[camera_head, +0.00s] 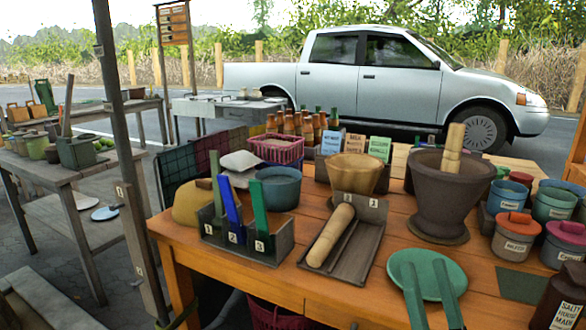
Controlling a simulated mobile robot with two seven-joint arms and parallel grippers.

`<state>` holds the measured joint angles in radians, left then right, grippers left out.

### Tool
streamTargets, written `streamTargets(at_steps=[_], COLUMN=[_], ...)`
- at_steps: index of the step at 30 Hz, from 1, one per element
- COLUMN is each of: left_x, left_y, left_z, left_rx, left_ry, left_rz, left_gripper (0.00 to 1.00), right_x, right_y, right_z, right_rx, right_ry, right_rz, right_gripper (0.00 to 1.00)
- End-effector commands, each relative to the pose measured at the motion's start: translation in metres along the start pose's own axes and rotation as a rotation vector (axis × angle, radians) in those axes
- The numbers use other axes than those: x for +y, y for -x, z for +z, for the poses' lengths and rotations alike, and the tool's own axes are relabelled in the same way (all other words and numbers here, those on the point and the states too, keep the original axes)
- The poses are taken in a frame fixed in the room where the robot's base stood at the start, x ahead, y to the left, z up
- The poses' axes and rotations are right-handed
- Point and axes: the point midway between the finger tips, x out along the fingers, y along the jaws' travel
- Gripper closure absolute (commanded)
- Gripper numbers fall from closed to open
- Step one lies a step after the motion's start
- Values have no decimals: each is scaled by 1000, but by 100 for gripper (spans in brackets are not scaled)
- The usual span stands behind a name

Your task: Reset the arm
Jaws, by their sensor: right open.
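My right gripper (426,275) shows at the bottom edge, right of the middle. Its two long green fingers are apart, with nothing held between them. They appear in front of a round green plate (451,269) on the orange wooden table (240,278). A large dark clay mortar (440,205) stands upright behind the plate, apart from the fingers. A wooden pestle (453,148) stands in it, its lower end hidden. My left gripper is not in view.
A tray (362,250) with a wooden roller (330,235) lies left of the fingers. A numbered rack (262,252) holds upright tools. A tan bowl (354,174) stands behind. Lidded pots (516,236) and a dark bottle (557,300) crowd the right side.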

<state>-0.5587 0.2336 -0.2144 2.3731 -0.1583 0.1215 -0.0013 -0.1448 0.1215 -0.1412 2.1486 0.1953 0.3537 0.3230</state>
Motion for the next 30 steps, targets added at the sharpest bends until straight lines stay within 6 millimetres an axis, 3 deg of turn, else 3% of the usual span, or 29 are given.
streamTargets(at_steps=[1,6,11,12,20,26,30], left_x=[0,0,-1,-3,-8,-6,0], left_y=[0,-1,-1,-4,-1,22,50], left_z=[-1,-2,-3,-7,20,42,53], left_rx=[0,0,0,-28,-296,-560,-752], left_ry=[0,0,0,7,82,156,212], left_rz=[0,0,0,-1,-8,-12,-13], left_gripper=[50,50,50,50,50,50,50], right_x=[-8,-29,-45,-46,-26,-16,-14], right_y=[19,70,113,109,118,147,178], right_z=[11,37,49,46,62,69,67], right_rx=[-83,-302,-467,-500,-751,-1003,-1187], right_ry=[88,358,563,577,515,451,396], right_rz=[-9,-61,-127,-122,-16,84,157], right_gripper=[17,17,17,17,17,17,17])
